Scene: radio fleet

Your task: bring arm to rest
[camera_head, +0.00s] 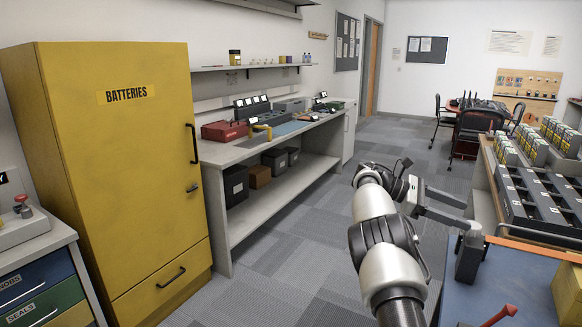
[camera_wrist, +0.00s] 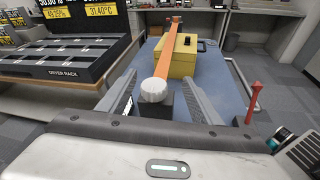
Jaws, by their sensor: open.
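My gripper (camera_head: 462,216) is at the right of the head view, over the near left part of a blue-topped surface (camera_head: 520,275). In the wrist view my gripper (camera_wrist: 159,78) has its two grey fingers spread wide apart. A dark upright block (camera_head: 468,262) with a pale round knob on top stands by the fingertips. In the wrist view the knob (camera_wrist: 153,90) shows between the fingers, with clear gaps on both sides. Neither finger is seen pressing on it. My arm is stretched forward and to the right.
A black dryer rack (camera_wrist: 66,62) stands beside the blue surface. An orange strip (camera_head: 535,246), a yellow case (camera_head: 568,292) and a red-topped post (camera_head: 500,315) are close by. A yellow batteries cabinet (camera_head: 110,170) and a workbench (camera_head: 270,142) line the left. The grey floor between is clear.

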